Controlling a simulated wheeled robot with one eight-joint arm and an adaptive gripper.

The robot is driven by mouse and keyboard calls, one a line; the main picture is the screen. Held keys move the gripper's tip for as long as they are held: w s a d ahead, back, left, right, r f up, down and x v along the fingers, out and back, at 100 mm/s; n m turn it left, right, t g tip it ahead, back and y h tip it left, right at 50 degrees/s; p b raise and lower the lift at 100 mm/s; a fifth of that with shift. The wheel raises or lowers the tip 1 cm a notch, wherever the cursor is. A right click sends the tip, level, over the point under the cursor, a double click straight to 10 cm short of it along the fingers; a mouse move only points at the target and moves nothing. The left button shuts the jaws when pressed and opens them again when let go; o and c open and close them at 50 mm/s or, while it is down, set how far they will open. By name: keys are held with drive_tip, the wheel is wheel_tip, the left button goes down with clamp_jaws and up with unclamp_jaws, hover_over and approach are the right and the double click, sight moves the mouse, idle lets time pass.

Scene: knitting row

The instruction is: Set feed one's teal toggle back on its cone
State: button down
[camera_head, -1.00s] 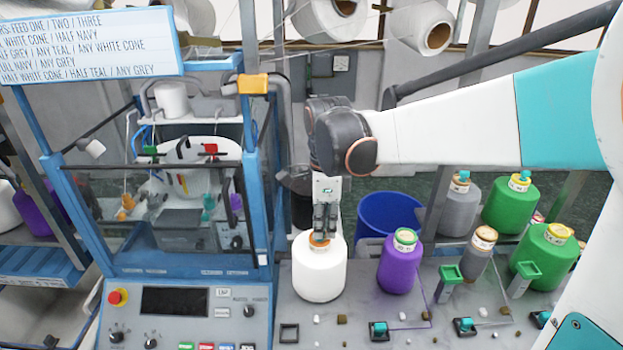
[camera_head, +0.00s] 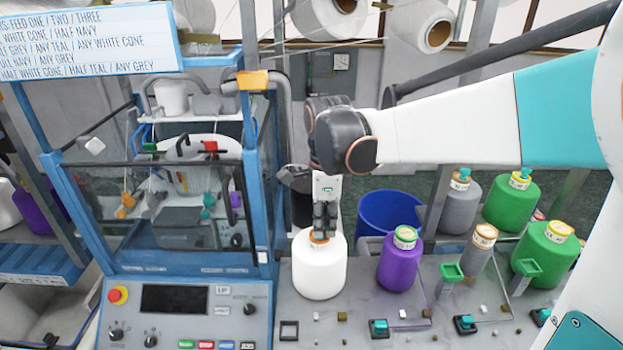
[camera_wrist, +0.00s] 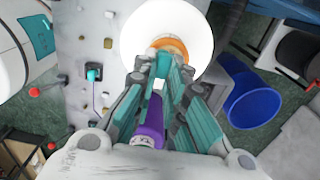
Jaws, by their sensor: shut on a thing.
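A white cone (camera_head: 320,268) with an orange top ring stands upright at the left end of the grey deck. My gripper (camera_head: 322,232) points straight down at its top, with the fingers together over the ring. In the wrist view my gripper (camera_wrist: 164,72) is shut on the teal toggle (camera_wrist: 163,64), mostly hidden between the fingers right at the orange ring (camera_wrist: 172,45). I cannot tell whether the toggle touches the cone. A square socket (camera_head: 289,330) in front of the white cone is empty. Other teal toggles sit in sockets (camera_head: 379,327) and (camera_head: 465,323) further right.
A purple cone (camera_head: 399,266) stands close to the right of the white cone. Grey (camera_head: 459,205) and green cones (camera_head: 512,207) stand further right, two with teal toggles on top. A blue bin (camera_head: 388,215) is behind. A blue-framed machine (camera_head: 262,180) stands close on the left.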

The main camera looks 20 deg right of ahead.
drive_tip(key=c, duration=1.6)
unclamp_jaws()
drive_tip(key=shift+f, duration=0.1)
drive_tip(key=shift+o, duration=0.2)
wheel_tip(320, 180, up, 12)
drive_tip(key=shift+s, duration=0.1)
